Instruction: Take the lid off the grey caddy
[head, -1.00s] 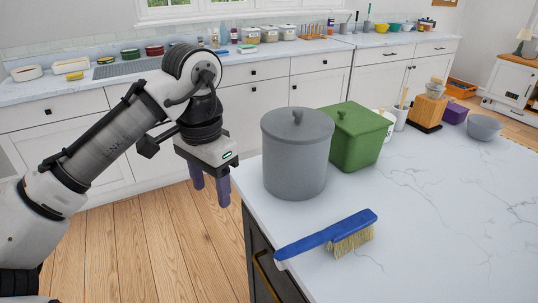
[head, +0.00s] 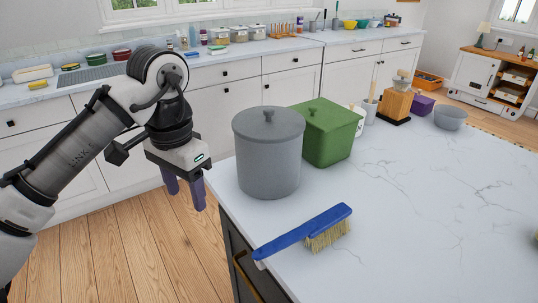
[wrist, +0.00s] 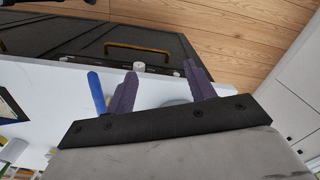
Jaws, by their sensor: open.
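The grey caddy (head: 268,165) stands upright on the white island near its left corner, in the head view. My gripper (head: 184,193) is open and empty. It points down to the left of the caddy, apart from it, beyond the island's edge. In the wrist view the two purple fingers of my gripper (wrist: 160,88) are spread apart. A small grey rounded patch shows between them, too little to identify.
A green lidded box (head: 327,135) stands close behind the caddy to the right. A blue-handled brush (head: 305,233) lies in front of it. A wooden block (head: 396,104), a purple container (head: 422,105) and a grey bowl (head: 450,117) stand farther back.

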